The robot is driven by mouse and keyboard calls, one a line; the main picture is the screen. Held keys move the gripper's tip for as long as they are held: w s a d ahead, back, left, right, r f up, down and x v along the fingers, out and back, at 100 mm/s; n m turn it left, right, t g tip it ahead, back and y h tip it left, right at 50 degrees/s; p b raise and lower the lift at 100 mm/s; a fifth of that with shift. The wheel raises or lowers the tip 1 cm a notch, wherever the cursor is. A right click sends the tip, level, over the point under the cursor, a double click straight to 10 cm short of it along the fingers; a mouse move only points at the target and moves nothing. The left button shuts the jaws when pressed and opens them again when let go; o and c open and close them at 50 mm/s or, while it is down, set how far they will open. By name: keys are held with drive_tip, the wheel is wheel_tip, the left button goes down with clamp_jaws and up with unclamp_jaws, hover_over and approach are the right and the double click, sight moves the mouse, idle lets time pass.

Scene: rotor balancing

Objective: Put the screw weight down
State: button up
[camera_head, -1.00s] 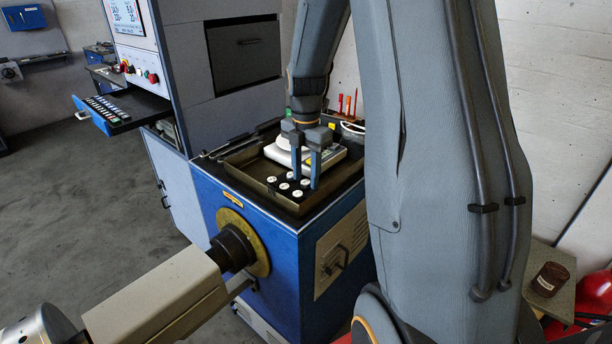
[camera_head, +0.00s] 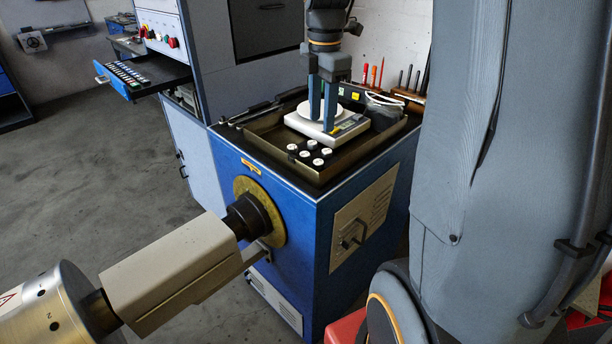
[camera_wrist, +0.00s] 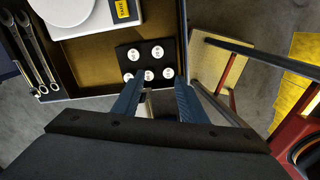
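Several screw weights with round white tops (camera_head: 305,154) stand in a black block in the tray; they also show in the wrist view (camera_wrist: 148,75). I cannot tell one of them apart as the task's weight. My gripper (camera_head: 322,122) points down with two blue fingers apart and no weight visible between them. In the head view it overlaps the scale. In the wrist view its fingertips (camera_wrist: 158,88) are apart at the near edge of the block, and the gripper's height above it is unclear.
A white scale (camera_head: 348,127) with a round pan stands behind the block in the shallow tray (camera_head: 262,146). Wrenches (camera_wrist: 36,55) lie left of it. Screwdrivers (camera_head: 380,72) stand at the back. A rotor shaft housing (camera_head: 170,265) is in front of the blue cabinet (camera_head: 300,230).

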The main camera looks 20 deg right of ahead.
drive_tip(key=s+a+f+m+t, duration=0.1)
drive_tip(key=s+a+f+m, duration=1.1)
drive_tip(key=m, duration=0.6)
drive_tip(key=shift+s+a+m, duration=0.2)
drive_tip(key=shift+s+m, duration=0.2)
drive_tip(key=shift+s, duration=0.55)
drive_tip(key=shift+f+b, duration=0.45)
drive_tip(key=shift+f, duration=0.1)
